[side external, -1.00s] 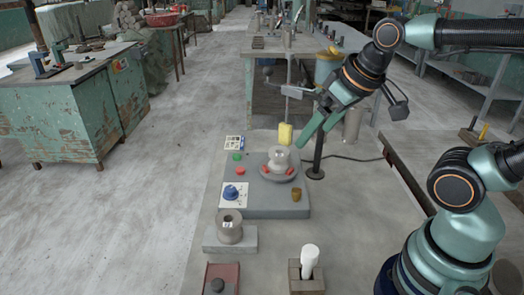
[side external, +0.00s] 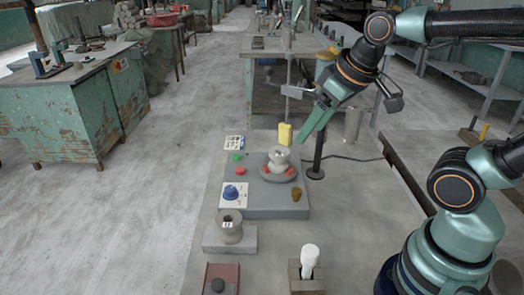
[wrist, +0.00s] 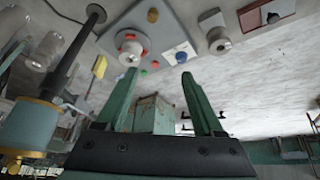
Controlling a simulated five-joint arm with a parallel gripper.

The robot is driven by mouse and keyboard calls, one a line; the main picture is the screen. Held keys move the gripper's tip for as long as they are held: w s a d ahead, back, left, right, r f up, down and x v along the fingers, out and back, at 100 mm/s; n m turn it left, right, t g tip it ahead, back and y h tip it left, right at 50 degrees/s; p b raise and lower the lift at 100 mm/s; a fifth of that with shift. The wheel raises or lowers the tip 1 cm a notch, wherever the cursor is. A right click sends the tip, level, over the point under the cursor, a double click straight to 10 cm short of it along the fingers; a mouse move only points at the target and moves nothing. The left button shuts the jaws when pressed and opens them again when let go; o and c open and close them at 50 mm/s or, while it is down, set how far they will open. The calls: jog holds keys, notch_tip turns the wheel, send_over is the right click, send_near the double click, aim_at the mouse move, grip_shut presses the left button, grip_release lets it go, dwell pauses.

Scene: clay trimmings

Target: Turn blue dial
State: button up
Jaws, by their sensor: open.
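The blue dial (side external: 231,192) sits on a white marked plate (side external: 242,203) at the front left of a grey machine base (side external: 268,212). In the wrist view the dial (wrist: 181,57) shows just beyond the right fingertip, on its white plate. My gripper (side external: 303,137) is at the back right of the base, above it and apart from the dial. In the wrist view its two green fingers (wrist: 160,77) are spread with nothing between them. In the side view one finger mostly hides the other.
A round wheel (side external: 278,178) with red pieces carries a grey clay piece (side external: 279,158) near my fingers. Green (side external: 237,156) and red (side external: 240,171) buttons sit behind the dial. A yellow block (side external: 285,134) stands at the back. A grey block with a spool-shaped piece (side external: 230,231) is in front.

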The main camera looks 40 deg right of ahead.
jog(key=w+a+n+g, duration=0.2)
jog(key=w+n, duration=0.2)
jog(key=w, duration=0.1)
jog(key=n+g, duration=0.3)
jog(key=n, duration=0.8)
send_over(230, 188)
notch_tip(230, 188, down, 9)
notch_tip(230, 188, down, 12)
jog(key=shift+r, duration=0.1)
grip_shut()
